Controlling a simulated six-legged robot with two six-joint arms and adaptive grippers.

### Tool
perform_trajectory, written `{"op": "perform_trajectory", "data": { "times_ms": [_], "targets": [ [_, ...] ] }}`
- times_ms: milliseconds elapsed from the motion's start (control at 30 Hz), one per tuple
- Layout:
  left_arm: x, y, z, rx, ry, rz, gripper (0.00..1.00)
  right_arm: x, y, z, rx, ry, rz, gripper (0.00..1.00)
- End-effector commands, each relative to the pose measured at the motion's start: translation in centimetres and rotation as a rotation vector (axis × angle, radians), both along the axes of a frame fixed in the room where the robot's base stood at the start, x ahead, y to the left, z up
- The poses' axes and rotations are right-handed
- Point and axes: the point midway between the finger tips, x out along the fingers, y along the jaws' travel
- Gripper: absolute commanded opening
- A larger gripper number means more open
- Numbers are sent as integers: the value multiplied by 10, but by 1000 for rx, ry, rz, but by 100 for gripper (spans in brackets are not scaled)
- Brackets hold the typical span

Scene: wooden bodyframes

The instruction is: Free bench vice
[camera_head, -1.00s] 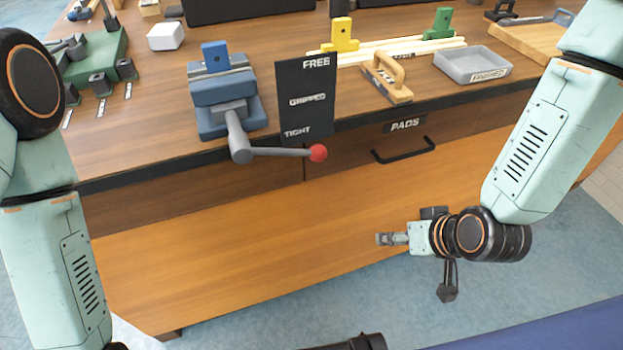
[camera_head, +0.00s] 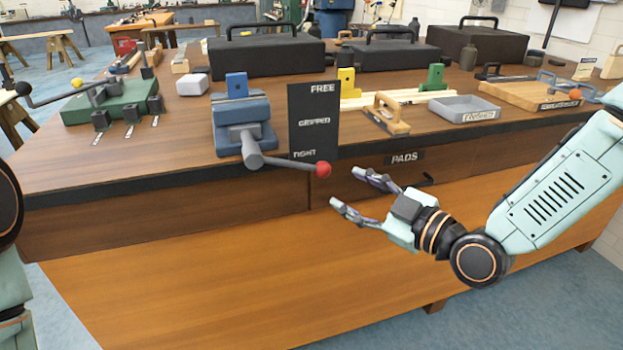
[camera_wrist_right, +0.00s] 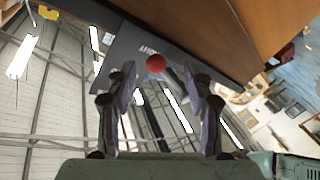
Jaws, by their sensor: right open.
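A blue bench vice (camera_head: 243,118) sits at the front edge of the wooden bench, left of centre, with a blue block (camera_head: 237,85) at its top. Its grey handle (camera_head: 285,162) runs right and slightly down to a red ball end (camera_head: 323,169), beside the TIGHT mark of the black board (camera_head: 313,121) reading FREE, GRIPPED, TIGHT. My right gripper (camera_head: 357,192) is open and empty, pointing left, a little right of and below the red ball. In the right wrist view the red ball (camera_wrist_right: 155,64) appears between and beyond the open fingertips (camera_wrist_right: 154,80). My left gripper is out of view.
A PADS drawer (camera_head: 404,158) with a handle lies behind my right gripper. On the bench are a wooden-handled float (camera_head: 386,114), a grey tray (camera_head: 465,108), yellow (camera_head: 346,83) and green (camera_head: 436,76) blocks, and a green fixture (camera_head: 110,106). Black cases (camera_head: 267,56) stand behind.

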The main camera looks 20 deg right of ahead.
Motion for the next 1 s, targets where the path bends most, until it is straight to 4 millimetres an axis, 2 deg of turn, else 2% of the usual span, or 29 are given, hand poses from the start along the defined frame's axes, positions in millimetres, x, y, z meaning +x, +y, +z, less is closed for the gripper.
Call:
{"op": "perform_trajectory", "data": {
  "times_ms": [200,467,1000],
  "targets": [
    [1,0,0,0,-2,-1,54,1,3,14,-121,-137,31,52],
    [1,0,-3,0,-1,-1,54,8,5,14,-165,-162,31,52],
    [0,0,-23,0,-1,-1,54,47,30,13,-165,-162,36,52]
  ]
}}
